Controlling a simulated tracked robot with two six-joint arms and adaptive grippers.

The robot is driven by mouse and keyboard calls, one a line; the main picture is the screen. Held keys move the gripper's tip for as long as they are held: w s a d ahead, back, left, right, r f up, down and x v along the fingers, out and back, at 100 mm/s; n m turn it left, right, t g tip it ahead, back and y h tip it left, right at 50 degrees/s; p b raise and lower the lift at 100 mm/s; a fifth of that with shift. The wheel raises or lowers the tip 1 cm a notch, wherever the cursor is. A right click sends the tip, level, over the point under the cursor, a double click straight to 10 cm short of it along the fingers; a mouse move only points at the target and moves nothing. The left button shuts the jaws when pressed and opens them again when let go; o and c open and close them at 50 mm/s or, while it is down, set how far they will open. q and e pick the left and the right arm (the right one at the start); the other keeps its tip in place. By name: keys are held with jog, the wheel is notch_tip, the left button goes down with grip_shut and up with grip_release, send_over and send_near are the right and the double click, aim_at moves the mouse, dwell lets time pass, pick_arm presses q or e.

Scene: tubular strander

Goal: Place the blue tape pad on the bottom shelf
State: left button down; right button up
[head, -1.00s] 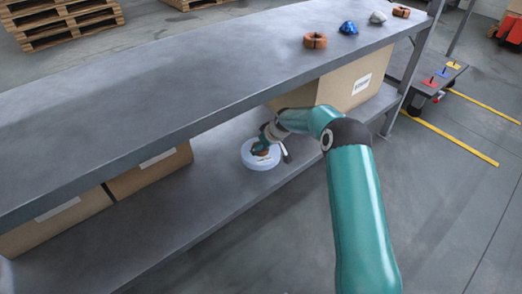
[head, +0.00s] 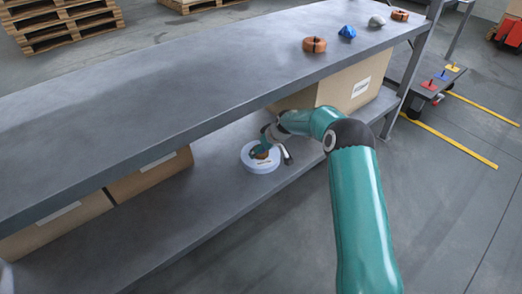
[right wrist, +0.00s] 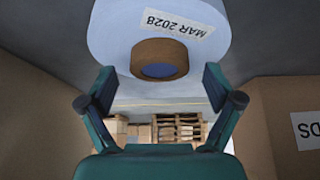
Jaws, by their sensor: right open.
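The blue tape pad (head: 260,164) is a pale blue disc with a brown core and a white label. It lies flat on the bottom shelf (head: 205,200), between cardboard boxes. My right gripper (head: 264,150) is at the pad's core, coming in from the right under the top shelf. In the right wrist view, the pad (right wrist: 110,35) fills the top, its label reading MAR 2028. The fingers of my right gripper (right wrist: 159,86) are open and spread wide, with the brown core between and beyond them, not clasped. My left gripper is not in view.
The top shelf (head: 180,75) overhangs my right gripper and holds several small items at its right end. Boxes (head: 150,175) stand left of the pad and another box (head: 345,85) stands right. A cart (head: 425,85) stands beyond the shelf post.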

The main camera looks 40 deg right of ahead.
jog(key=p+v, duration=0.2)
jog(key=v, duration=0.4)
jog(key=shift+s+r, duration=0.1)
jog(key=shift+r, duration=0.15)
jog(key=shift+f, duration=0.1)
